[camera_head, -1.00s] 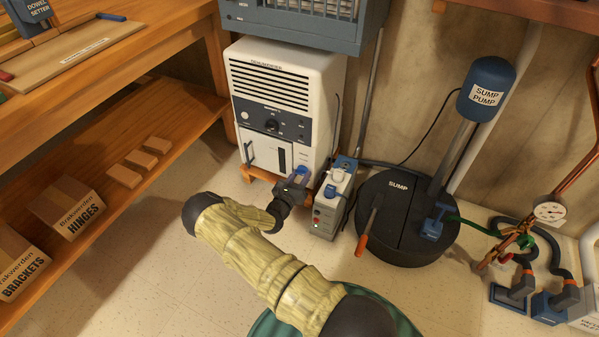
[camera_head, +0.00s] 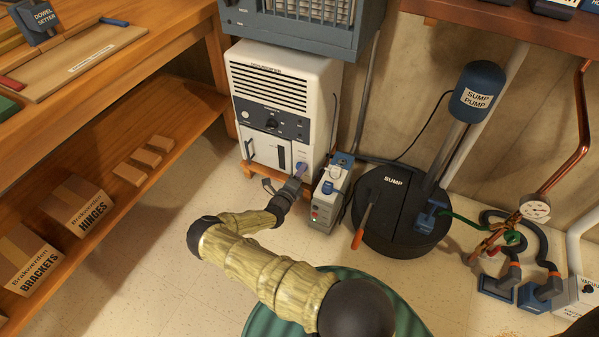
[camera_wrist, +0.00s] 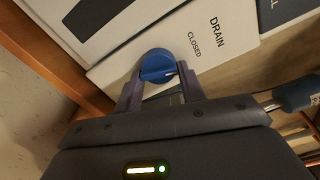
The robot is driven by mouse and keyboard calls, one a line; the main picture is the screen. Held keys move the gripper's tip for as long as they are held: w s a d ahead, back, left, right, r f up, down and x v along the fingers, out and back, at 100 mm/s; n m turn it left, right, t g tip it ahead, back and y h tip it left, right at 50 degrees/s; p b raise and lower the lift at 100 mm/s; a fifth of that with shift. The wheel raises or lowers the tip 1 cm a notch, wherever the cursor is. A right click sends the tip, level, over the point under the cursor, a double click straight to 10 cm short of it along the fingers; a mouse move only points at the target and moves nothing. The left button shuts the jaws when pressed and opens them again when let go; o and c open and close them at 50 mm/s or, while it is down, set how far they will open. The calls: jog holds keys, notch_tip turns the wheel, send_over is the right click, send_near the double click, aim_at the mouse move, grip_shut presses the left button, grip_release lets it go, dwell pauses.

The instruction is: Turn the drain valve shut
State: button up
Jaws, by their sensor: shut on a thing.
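The drain valve is a round blue knob (camera_wrist: 158,66) with a raised grip bar and a small white mark at its right end in the wrist view. It sits on a pale panel (camera_wrist: 225,40) printed DRAIN and CLOSED, low on the front of the white dehumidifier-like unit (camera_head: 285,80). My gripper (camera_wrist: 160,82) is shut on the knob, one finger on each side. In the head view my gripper (camera_head: 298,178) reaches the unit's lower right front and mostly hides the knob. The white mark does not clearly line up with the CLOSED word.
A small grey-white box (camera_head: 327,200) stands close right of my gripper. The black sump lid (camera_head: 385,215) with an orange-handled tool lies beyond it. The wooden shelf (camera_head: 120,170) with cartons is at left. Floor between shelf and unit is clear.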

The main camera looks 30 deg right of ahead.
jog(key=n, duration=0.3)
jog(key=shift+n, duration=0.4)
dwell(0.3)
jog(key=o, duration=0.7)
jog(key=shift+a, duration=0.1)
